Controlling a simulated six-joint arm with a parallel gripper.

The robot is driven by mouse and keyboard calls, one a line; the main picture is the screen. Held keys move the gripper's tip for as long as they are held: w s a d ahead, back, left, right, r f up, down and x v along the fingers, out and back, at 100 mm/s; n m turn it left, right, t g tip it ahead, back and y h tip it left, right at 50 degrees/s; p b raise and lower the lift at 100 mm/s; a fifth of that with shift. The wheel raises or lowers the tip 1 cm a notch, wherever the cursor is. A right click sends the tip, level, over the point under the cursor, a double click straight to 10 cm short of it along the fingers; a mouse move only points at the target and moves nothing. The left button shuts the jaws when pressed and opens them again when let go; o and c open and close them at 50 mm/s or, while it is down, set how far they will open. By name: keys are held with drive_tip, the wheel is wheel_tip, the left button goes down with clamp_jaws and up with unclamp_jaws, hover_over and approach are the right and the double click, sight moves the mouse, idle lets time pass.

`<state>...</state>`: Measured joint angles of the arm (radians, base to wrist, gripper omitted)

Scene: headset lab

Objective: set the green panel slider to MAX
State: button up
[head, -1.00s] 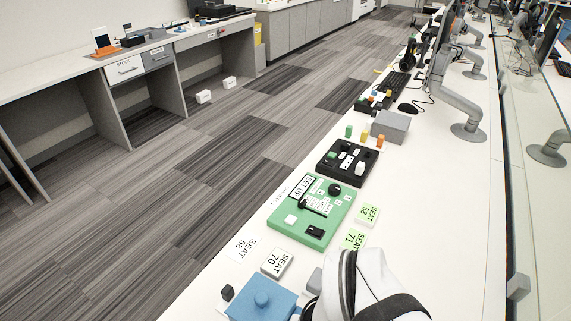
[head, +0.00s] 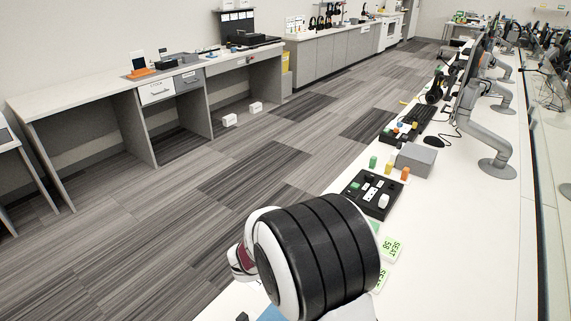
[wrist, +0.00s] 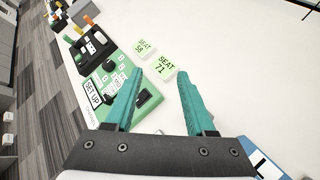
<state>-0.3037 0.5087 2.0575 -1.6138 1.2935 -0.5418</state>
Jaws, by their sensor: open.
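The green panel (wrist: 150,101) lies on the white bench at the left of the wrist view. It carries a black knob (wrist: 108,66), a white SET UP label (wrist: 95,97) and small white markings. My gripper (wrist: 159,73) is open and empty, its two teal fingers spread above the bench. The left finger covers part of the panel; the right finger is over bare bench beside it. I cannot make out the slider or its position; the finger seems to hide that area. In the head view my arm covers nearly all of the panel, and the fingers are hidden.
A black panel (head: 371,193) sits just beyond, with small coloured blocks and a grey box (head: 415,159) farther on. Cards SEAT 58 (wrist: 144,47) and SEAT 71 (wrist: 165,65) lie beside the green panel. Bare bench is to the right. Monitor arms (head: 487,140) line its right side.

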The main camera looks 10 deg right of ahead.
drive_tip(key=w+a+f+n+t+y, duration=0.1)
drive_tip(key=w+a+f+n+t, duration=0.5)
drive_tip(key=w+a+f+n, duration=0.35)
drive_tip(key=shift+n+y, duration=0.3)
drive_tip(key=shift+n, duration=0.35)
drive_tip(key=x, duration=0.5)
drive_tip(key=r+x, duration=0.1)
drive_tip(key=x, duration=0.5)
drive_tip(key=d+x, duration=0.1)
drive_tip(key=x, duration=0.4)
drive_tip(key=shift+w+d+r, duration=0.15)
drive_tip(key=shift+w+r, duration=0.1)
clamp_jaws()
